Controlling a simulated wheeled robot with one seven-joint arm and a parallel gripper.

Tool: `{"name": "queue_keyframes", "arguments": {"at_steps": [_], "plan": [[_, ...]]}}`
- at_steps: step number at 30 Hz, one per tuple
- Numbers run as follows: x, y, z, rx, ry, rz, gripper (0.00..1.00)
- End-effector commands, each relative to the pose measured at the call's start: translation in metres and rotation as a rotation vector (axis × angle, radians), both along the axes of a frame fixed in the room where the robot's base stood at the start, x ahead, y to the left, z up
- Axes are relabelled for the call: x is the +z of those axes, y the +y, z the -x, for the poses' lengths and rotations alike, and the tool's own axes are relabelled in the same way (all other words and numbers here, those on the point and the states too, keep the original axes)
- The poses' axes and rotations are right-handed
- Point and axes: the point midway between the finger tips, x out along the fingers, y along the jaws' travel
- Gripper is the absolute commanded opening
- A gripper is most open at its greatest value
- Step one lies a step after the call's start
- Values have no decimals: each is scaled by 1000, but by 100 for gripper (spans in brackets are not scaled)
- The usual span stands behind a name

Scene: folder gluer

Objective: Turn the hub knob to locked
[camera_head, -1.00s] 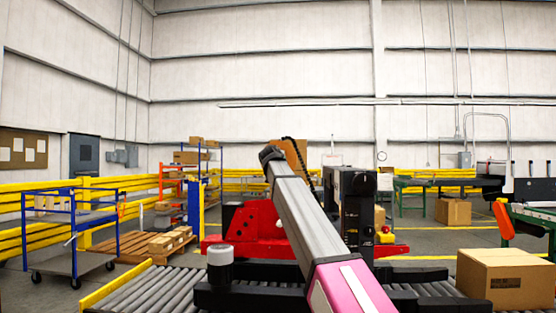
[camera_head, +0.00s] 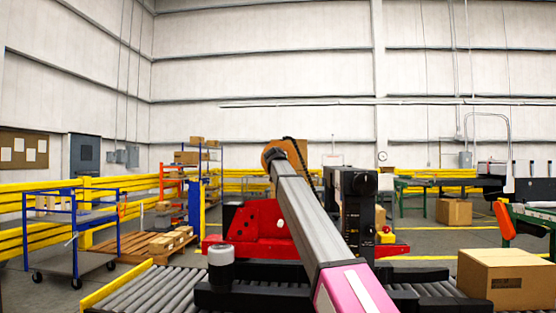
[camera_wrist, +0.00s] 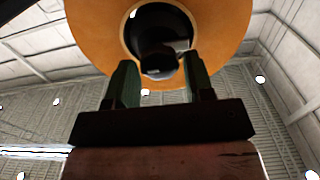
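In the wrist view, a dark knob (camera_wrist: 158,62) sits at the centre of a wide orange disc (camera_wrist: 88,30) with a dark round opening. My gripper (camera_wrist: 160,78) is below it in that picture, with its two greenish fingers apart. The knob shows between and just past the fingertips; I cannot tell whether either finger touches it. No lock marking is readable. In the head view my arm reaches up and away, and it hides my gripper.
A black machine post (camera_head: 357,210) stands right of my arm, with a red machine part (camera_head: 255,222) behind. A roller conveyor (camera_head: 150,288) runs across the front. A cardboard box (camera_head: 508,278) sits at right. A blue cart (camera_head: 75,235) stands on open floor at left.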

Motion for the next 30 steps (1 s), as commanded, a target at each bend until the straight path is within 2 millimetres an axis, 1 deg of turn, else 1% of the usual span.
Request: {"name": "queue_keyframes", "arguments": {"at_steps": [1,2,3,11,17,23,30], "plan": [[0,0,0,0,0,0,32],[0,0,0,0,0,0,22],[0,0,0,0,0,0,16],[0,0,0,0,0,14,16],[0,0,0,0,3,88,16],[0,1,0,0,8,235,16],[0,2,0,0,16,461,16]]}}
